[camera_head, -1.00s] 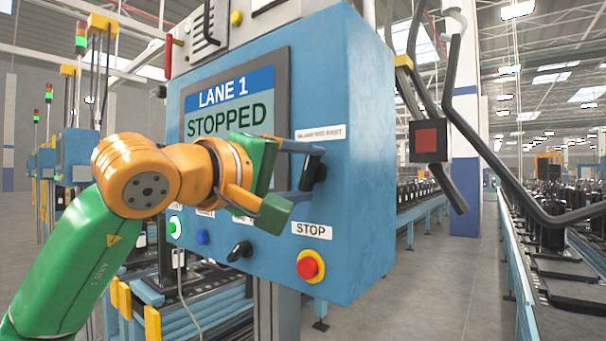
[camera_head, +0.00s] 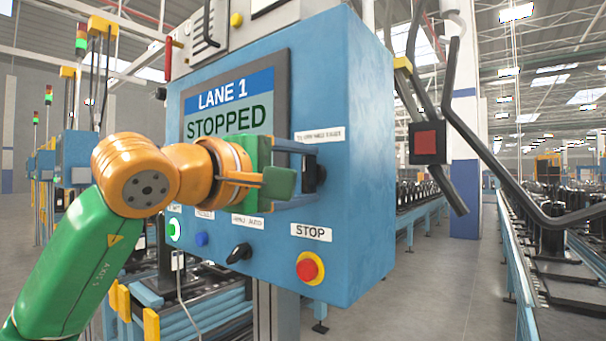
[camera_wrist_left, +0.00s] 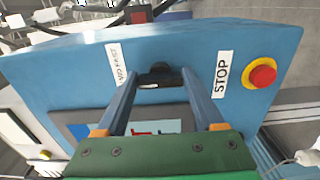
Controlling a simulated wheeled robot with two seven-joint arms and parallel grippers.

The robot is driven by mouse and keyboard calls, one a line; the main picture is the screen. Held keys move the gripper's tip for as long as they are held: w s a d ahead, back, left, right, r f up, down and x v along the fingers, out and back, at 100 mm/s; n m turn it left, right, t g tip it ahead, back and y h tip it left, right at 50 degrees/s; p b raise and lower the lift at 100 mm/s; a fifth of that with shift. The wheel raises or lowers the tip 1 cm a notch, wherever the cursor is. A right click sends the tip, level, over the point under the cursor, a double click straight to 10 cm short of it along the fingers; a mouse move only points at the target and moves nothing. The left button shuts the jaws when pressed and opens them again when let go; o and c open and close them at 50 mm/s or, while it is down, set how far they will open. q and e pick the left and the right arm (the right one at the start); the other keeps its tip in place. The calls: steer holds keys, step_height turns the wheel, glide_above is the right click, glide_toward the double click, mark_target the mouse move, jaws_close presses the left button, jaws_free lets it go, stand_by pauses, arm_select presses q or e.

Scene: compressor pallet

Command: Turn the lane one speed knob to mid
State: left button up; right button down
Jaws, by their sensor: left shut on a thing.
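The blue lane one control box (camera_head: 365,110) fills the middle of the head view, its screen reading LANE 1 STOPPED. The black speed knob (camera_head: 319,178) is on its front face, under a white label (camera_head: 319,136) too small to read. My left gripper (camera_head: 308,174) is shut on the knob, one finger above and one below it in this view. In the left wrist view the knob (camera_wrist_left: 160,76) sits between the two blue-grey fingertips. Its pointer direction is hard to tell. My right gripper is not in view.
The red STOP button (camera_head: 309,268) on its yellow base is below the knob. A black selector (camera_head: 239,253), a blue button (camera_head: 201,239) and a lit green-ringed button (camera_head: 174,229) line the lower panel. A black bar with a red-faced box (camera_head: 428,142) hangs to the right.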

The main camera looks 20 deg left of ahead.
arm_select(q)
steer(key=o, duration=1.4)
steer(key=b+v, duration=0.3)
steer(key=v, duration=0.4)
steer(key=shift+s, duration=0.1)
